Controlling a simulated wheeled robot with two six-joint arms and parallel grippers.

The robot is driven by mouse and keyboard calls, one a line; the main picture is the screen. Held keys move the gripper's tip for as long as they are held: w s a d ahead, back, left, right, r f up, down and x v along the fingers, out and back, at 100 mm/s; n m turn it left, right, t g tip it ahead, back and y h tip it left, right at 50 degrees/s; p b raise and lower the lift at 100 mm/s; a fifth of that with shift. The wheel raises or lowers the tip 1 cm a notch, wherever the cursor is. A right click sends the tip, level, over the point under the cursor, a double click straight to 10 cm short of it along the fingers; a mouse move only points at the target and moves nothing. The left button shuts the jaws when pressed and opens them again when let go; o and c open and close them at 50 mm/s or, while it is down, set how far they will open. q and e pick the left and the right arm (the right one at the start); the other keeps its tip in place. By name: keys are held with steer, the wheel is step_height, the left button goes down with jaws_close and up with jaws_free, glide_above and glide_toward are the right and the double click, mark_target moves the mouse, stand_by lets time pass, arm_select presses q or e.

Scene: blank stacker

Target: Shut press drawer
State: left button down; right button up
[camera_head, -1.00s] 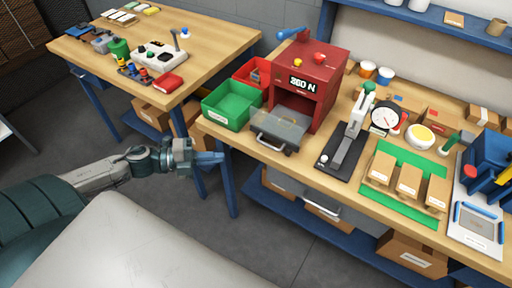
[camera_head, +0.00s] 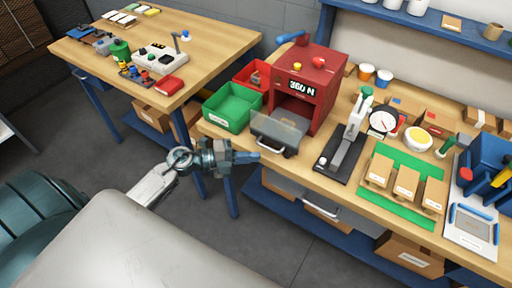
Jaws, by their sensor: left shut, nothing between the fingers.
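The red press (camera_head: 318,84) stands on the right workbench, with a display on its front. Its drawer (camera_head: 278,131), grey with a clear top and a handle at the front, is pulled out towards the bench's front edge. My left gripper (camera_head: 256,157) is shut and empty. In the picture its fingertips are just left of and below the drawer's front; whether they touch it I cannot tell. My right gripper is not in view.
A green bin (camera_head: 232,122) and a red bin (camera_head: 241,76) stand left of the press. A lever tool on a black base (camera_head: 340,165) stands right of the drawer. Boxes lie on a green mat (camera_head: 393,208). The floor between the benches is clear.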

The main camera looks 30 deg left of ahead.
mark_target(273, 141)
arm_select(q)
steer(key=w, duration=0.1)
steer(key=w+p, duration=0.1)
steer(key=w, duration=0.1)
steer(key=shift+w+f, duration=0.25)
steer(key=shift+f, duration=0.15)
steer(key=shift+d, duration=0.1)
steer(key=shift+w+d, duration=0.15)
steer(key=shift+w, duration=1.9)
steer(key=shift+s, duration=0.15)
